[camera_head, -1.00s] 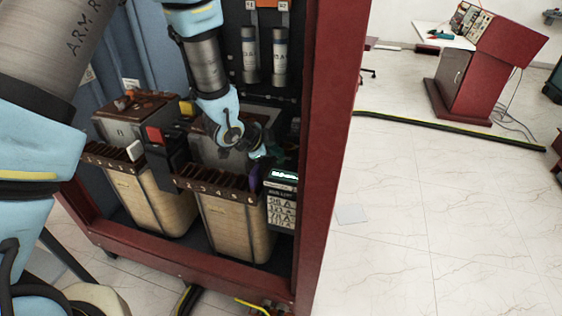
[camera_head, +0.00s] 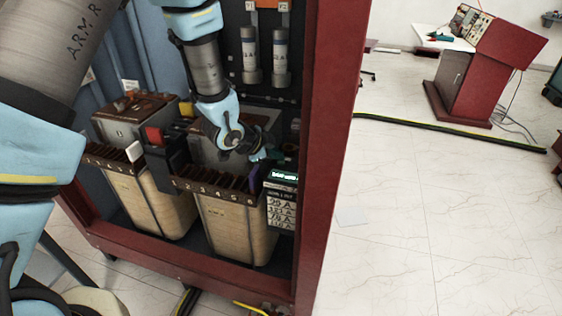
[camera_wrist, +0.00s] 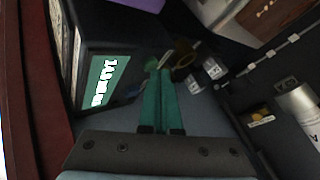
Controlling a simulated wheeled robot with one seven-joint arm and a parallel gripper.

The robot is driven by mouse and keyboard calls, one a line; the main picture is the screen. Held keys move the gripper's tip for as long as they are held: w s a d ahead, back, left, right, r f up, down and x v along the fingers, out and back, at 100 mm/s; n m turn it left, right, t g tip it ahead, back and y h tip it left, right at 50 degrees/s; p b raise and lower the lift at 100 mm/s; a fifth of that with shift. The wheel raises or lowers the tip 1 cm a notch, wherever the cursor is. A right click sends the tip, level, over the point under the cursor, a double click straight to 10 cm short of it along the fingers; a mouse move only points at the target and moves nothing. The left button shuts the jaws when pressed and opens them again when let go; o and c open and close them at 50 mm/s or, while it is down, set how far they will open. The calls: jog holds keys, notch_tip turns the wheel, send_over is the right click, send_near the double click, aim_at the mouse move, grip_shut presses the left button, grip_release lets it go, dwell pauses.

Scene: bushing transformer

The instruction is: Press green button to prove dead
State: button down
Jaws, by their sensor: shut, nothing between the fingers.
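My gripper (camera_wrist: 160,72) is shut, its two teal fingers side by side and empty in the wrist view. It also shows small and partly hidden in the head view (camera_head: 272,155), just above and behind a dark meter box. That box has a lit green display (camera_head: 283,177) on its sloped top and rows of readings on its front. In the wrist view the display (camera_wrist: 104,82) lies left of the fingers, with the fingertips beside the box's far corner.
Two tan transformer blocks (camera_head: 235,228) with numbered terminals stand left of the meter box. The red cabinet post (camera_head: 320,150) is close on the right. Grey cylinders (camera_head: 281,58) hang on the back wall. Open tiled floor (camera_head: 430,210) lies outside the cabinet.

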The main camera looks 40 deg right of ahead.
jog(key=shift+f, duration=0.2)
jog(key=shift+r, duration=0.1)
jog(key=shift+r+p, duration=0.4)
jog(key=shift+r, duration=0.4)
jog(key=shift+r, duration=0.1)
notch_tip(320, 180, up, 5)
jog(key=p, duration=0.3)
dwell(0.3)
dwell(0.7)
